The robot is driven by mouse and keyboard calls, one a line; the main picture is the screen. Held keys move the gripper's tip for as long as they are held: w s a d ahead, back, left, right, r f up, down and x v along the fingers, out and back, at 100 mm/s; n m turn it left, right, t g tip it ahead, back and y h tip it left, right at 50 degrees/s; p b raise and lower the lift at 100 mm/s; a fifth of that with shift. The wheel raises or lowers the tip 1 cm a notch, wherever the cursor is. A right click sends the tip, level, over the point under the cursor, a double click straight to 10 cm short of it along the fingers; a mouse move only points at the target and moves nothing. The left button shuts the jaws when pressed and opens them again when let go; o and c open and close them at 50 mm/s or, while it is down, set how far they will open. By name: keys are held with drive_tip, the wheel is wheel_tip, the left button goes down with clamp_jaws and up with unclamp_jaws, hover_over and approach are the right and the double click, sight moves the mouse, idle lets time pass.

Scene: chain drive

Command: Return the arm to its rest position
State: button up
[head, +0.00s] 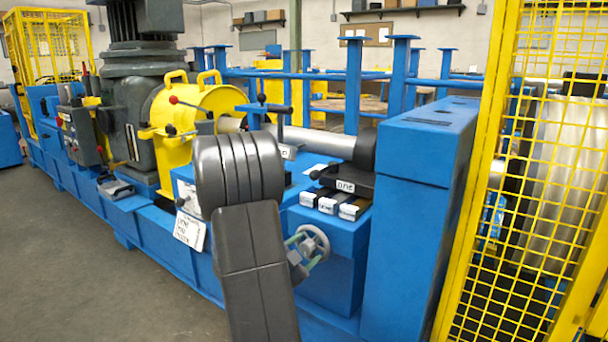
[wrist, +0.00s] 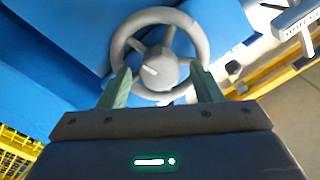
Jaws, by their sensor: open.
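My gripper (wrist: 159,72) is open, its two green fingers spread apart in the wrist view. A grey spoked handwheel (wrist: 200,38) is directly ahead, and the lower part of its rim and its hub show between the fingers. I cannot tell whether the fingers touch the rim. In the head view my gripper (head: 298,247) is beside the handwheel (head: 325,240), at the front of the blue machine (head: 340,270). My dark arm reaches up and bends in the middle of that view, hiding part of the machine.
A yellow mesh guard (head: 480,190) stands close on the right, next to a tall blue block (head: 408,220). Several labelled blocks (head: 330,204) sit above the handwheel. A white sign (head: 189,230) hangs left of my arm. The grey floor (head: 90,270) at the left is clear.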

drive_tip(key=shift+r+n+p, duration=0.1)
drive_tip(key=shift+n+p, duration=0.5)
drive_tip(key=shift+n, duration=0.4)
drive_tip(key=shift+n, duration=0.3)
